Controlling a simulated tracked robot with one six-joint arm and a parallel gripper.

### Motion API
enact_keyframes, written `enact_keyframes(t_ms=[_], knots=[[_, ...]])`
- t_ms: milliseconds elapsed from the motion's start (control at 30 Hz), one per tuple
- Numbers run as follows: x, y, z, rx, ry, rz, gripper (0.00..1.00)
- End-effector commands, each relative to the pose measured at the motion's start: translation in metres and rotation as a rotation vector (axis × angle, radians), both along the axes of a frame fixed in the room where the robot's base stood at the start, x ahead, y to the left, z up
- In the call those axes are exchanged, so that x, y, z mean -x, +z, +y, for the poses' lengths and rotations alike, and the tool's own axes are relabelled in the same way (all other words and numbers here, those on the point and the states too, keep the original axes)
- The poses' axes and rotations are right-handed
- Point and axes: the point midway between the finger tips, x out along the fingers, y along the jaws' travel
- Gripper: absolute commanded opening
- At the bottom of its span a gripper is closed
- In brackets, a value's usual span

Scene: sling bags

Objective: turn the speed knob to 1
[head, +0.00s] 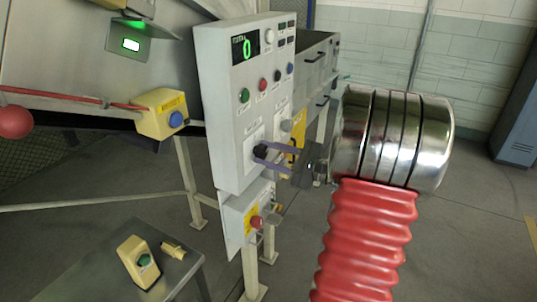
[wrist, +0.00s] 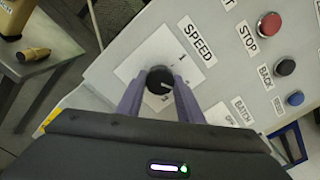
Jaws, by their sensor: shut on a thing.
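The speed knob (wrist: 157,76) is small, round and black, on a white plate beside the word SPEED on the grey control panel (head: 222,75). It also shows in the head view (head: 261,151), low on the panel's front. My gripper (wrist: 160,84) is shut on the knob, with one purple finger on each side of it. In the head view my gripper (head: 264,154) reaches the panel from the right. A pale line on the knob points roughly right in the wrist view. A printed 1 sits above and right of the knob; the lower marks are partly hidden.
A red stop button (wrist: 270,24), a black back button (wrist: 285,67) and a blue button (wrist: 296,98) sit near the knob. A yellow box with a blue button (head: 160,114) stands left of the panel. A red emergency button (head: 256,221) is below it.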

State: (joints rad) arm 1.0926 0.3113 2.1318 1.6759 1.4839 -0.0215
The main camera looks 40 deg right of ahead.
Motion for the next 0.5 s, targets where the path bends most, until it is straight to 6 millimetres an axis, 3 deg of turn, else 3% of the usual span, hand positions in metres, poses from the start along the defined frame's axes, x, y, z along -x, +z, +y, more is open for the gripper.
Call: enact_keyframes(t_ms=[500], knots=[[0.0002, -0.0014, -0.0003, 0.461, -0.001, -0.16, 0.11]])
